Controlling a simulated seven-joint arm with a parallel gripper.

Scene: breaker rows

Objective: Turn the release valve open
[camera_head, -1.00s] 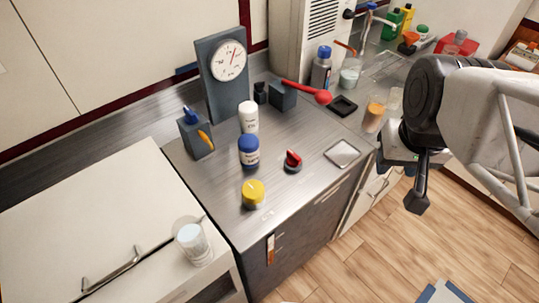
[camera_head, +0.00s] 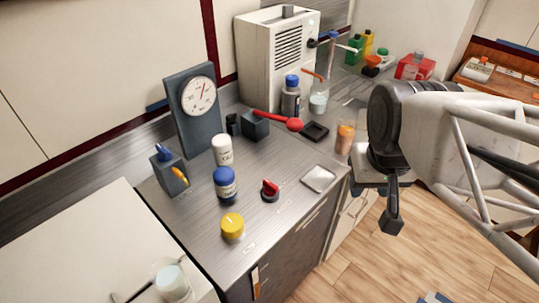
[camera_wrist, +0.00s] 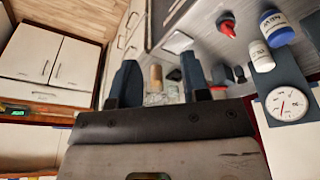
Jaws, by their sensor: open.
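Several controls stand on the grey metal counter, and no readable label tells which is the release valve. A red knob on a black round base (camera_head: 270,190) sits near the front edge; it also shows in the wrist view (camera_wrist: 227,28). A yellow round knob (camera_head: 232,226) is to its left. A red-ended lever (camera_head: 280,120) extends from a dark box at the back. A dark box with an orange lever (camera_head: 180,177) stands at the left. My gripper (camera_head: 385,205) is right of the counter, apart from these controls. Its fingers (camera_wrist: 160,70) are open and empty in the wrist view.
A round gauge (camera_head: 198,96) stands on a dark panel. A blue-capped bottle (camera_head: 225,184) and a white bottle (camera_head: 221,150) stand beside the red knob. An orange-filled container (camera_head: 345,138) is near the counter's right end.

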